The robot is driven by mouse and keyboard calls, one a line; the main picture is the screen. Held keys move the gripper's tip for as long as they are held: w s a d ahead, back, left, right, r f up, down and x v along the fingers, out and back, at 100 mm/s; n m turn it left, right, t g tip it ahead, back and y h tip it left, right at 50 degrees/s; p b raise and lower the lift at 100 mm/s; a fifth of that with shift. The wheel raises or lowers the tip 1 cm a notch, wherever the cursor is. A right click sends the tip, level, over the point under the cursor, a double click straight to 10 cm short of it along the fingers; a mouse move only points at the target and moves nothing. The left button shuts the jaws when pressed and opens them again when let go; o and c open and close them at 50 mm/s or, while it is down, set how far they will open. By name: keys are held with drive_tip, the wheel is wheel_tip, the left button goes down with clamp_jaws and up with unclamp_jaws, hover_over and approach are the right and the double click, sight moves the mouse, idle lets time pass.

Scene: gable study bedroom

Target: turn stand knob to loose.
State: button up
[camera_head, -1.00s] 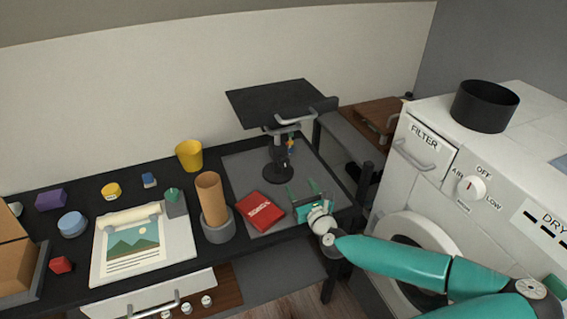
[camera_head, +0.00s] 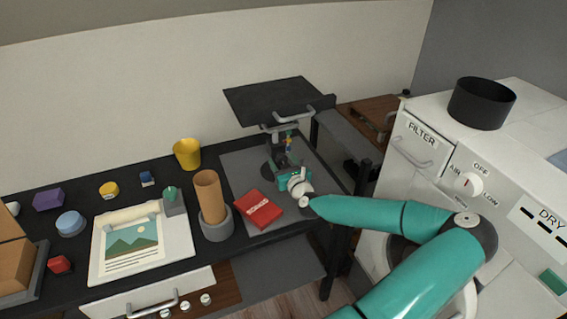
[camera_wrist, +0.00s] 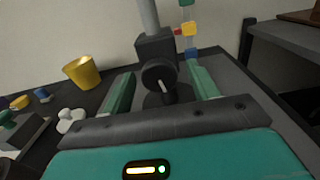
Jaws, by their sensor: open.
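The stand is a dark tilted board (camera_head: 275,98) on a post with a round base, on a grey mat (camera_head: 235,175) at the desk's right end. In the wrist view the stand's knob (camera_wrist: 158,76) is a round black disc with a pale pointer mark, on a dark block (camera_wrist: 156,48) around the grey post. My gripper (camera_wrist: 160,90) is open, one green finger to each side of the knob, which shows between them; I cannot tell whether they touch it. In the head view my gripper (camera_head: 282,165) is in front of the stand's post and hides the knob and much of the base.
A red book (camera_head: 258,208) lies left of my gripper. A brown cylinder in a grey holder (camera_head: 217,227) and a yellow cup (camera_head: 187,154) stand farther left. Coloured blocks (camera_wrist: 190,30) hang right of the post. The white dryer (camera_head: 430,150) stands at the right.

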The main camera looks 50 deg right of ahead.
drive_tip(key=c, duration=1)
